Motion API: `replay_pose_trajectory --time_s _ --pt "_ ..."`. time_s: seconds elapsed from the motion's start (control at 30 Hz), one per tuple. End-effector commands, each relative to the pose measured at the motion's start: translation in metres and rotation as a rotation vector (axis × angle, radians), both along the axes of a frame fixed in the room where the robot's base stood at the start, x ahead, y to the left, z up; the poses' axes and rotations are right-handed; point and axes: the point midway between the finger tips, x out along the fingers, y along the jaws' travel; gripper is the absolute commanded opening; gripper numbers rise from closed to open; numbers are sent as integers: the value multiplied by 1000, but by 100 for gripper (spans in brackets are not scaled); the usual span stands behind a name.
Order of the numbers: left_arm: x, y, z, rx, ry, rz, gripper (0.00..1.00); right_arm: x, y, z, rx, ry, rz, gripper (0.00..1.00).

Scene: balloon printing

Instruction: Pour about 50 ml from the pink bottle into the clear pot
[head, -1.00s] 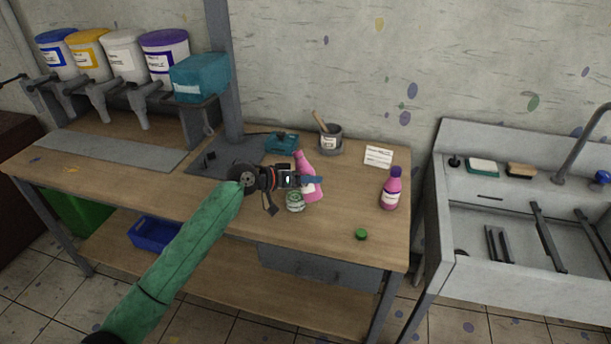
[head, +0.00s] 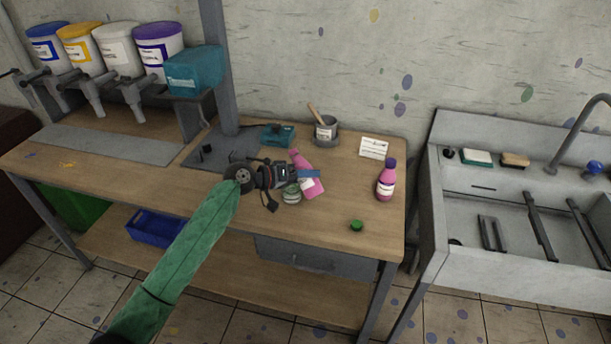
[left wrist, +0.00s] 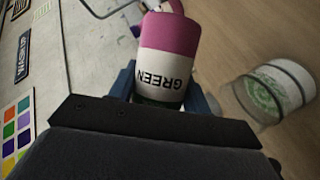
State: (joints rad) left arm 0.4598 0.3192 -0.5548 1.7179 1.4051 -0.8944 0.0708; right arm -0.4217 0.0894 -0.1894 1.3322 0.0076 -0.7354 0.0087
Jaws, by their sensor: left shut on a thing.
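My left gripper (head: 304,175) is shut on a pink bottle (head: 310,188). The bottle's label reads GREEN in the left wrist view (left wrist: 165,62). In the head view the bottle leans, its neck to the upper left, and no cap shows on it. The small clear pot (head: 292,194) is just left of the bottle's lower part. In the left wrist view the pot (left wrist: 262,98) is right of the bottle, with a green pattern on white. I cannot see liquid flowing or the pot's fill. My right gripper is not in view.
A second pink bottle with a purple cap (head: 386,180) stands at the bench's right end. A green cap (head: 357,226) lies near the front edge. A grey cup with a wooden stick (head: 326,131), a teal device (head: 278,135) and a white card (head: 374,148) are behind.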

Motion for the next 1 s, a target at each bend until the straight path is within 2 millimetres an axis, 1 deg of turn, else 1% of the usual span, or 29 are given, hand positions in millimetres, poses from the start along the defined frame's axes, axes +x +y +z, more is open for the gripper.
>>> replay_pose_trajectory --time_s 0.23,0.5,0.77,1.0 --pt "0 0 0 -3 2 0 20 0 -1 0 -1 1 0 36" --pt "-2 -1 -1 -41 59 0 20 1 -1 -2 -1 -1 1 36" --pt "-2 -1 -1 -42 61 0 20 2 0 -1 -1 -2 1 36" --pt "-4 -3 -4 -76 111 0 20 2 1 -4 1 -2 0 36"
